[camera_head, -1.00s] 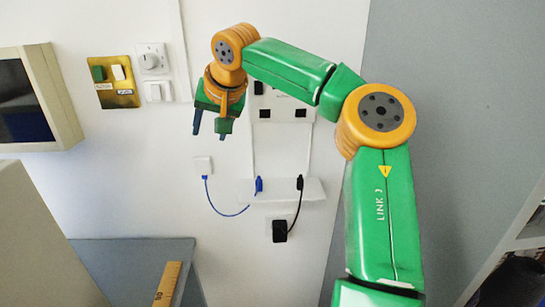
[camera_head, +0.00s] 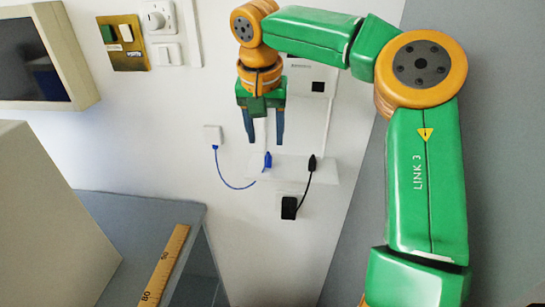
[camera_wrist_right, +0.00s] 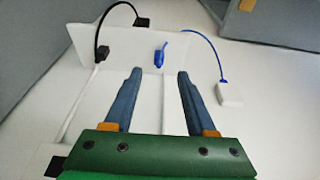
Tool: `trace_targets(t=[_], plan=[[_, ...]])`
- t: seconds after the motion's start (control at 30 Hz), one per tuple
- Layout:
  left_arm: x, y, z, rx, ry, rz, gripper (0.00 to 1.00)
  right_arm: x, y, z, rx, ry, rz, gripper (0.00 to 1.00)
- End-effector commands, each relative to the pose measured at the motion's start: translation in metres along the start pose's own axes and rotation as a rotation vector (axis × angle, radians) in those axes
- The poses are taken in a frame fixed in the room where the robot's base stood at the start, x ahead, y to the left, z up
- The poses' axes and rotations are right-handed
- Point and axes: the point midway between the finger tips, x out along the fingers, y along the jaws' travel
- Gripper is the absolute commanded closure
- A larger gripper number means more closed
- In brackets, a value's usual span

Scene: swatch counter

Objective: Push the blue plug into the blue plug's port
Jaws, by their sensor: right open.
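The blue plug (camera_head: 267,161) sits at a white ledge (camera_head: 332,172) on the wall; its blue cable runs to a small white wall box (camera_head: 213,135). It also shows in the right wrist view (camera_wrist_right: 158,58), beyond and between my fingertips. My right gripper (camera_head: 265,140) is open and empty, its fingers pointing down at the plug from just above; in the wrist view the gripper (camera_wrist_right: 159,73) has the plug near its centre line. A white socket panel (camera_head: 300,75) with a dark port (camera_head: 318,86) is partly hidden behind my arm. I cannot tell which port is the blue plug's. My left gripper is out of view.
A black plug (camera_head: 312,162) stands at the same ledge, right of the blue one, its cable running to a black adapter (camera_head: 289,207). A brass switch plate (camera_head: 124,43) and a framed dark screen (camera_head: 38,60) are at left. A ruler (camera_head: 163,268) lies on a grey surface below.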

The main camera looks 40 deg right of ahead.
Motion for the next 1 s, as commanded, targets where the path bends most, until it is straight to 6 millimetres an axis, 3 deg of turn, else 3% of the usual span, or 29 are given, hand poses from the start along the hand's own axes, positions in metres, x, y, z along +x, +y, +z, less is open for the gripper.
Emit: trace_targets(t=[0.3,0.57,0.83,1.0], plan=[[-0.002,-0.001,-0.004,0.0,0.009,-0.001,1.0,0.018,0.0,-0.001,-0.001,0.0,0.001,0.44],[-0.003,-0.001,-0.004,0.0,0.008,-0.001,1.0,0.021,0.0,-0.001,0.0,0.0,0.001,0.44],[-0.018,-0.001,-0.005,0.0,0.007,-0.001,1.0,0.061,0.001,-0.004,0.0,-0.002,0.002,0.44],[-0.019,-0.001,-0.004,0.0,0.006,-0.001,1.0,0.071,0.001,-0.004,0.001,0.002,0.0,0.44]])
